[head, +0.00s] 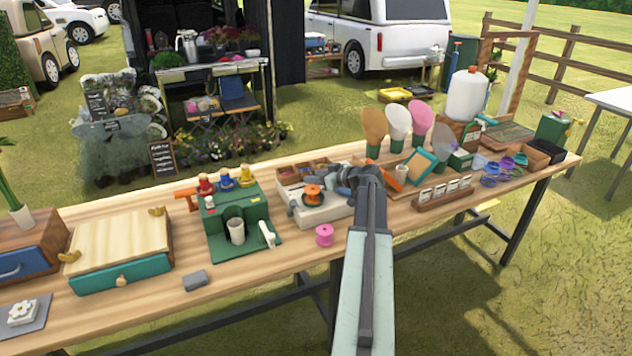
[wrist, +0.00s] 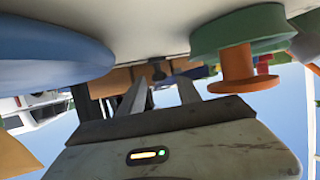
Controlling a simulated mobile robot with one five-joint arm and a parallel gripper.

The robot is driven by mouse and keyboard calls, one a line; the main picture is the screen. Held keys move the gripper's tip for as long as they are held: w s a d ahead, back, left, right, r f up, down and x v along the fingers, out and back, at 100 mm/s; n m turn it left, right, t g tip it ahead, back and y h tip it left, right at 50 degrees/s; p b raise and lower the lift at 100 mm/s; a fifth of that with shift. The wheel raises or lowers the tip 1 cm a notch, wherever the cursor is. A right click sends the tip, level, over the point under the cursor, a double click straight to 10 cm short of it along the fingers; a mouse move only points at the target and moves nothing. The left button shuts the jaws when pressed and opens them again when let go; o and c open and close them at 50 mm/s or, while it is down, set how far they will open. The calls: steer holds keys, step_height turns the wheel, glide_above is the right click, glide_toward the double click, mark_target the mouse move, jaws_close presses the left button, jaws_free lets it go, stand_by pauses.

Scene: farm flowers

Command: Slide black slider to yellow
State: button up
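A pale box (head: 325,212) stands on the wooden table, with an orange spool (head: 313,191) on its top. In the wrist view, which looks upside down, the box's pale surface (wrist: 150,18) runs along the top edge. A small dark knob (wrist: 157,70), probably the black slider, sticks out from it. My gripper (wrist: 161,80) is open, its two fingers apart with the knob seen between their tips; I cannot tell whether they touch it. In the head view my gripper (head: 362,175) is over the box's right side and hides the slider. I cannot make out a yellow slider mark.
A green disc (wrist: 235,38) with an orange knob (wrist: 237,68) is right of the fingers in the wrist view, and a blue disc (wrist: 50,50) is left. A green unit (head: 240,225) is left; a label rack (head: 444,192) is right.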

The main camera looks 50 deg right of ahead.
jaws_close()
stand_by(1.4)
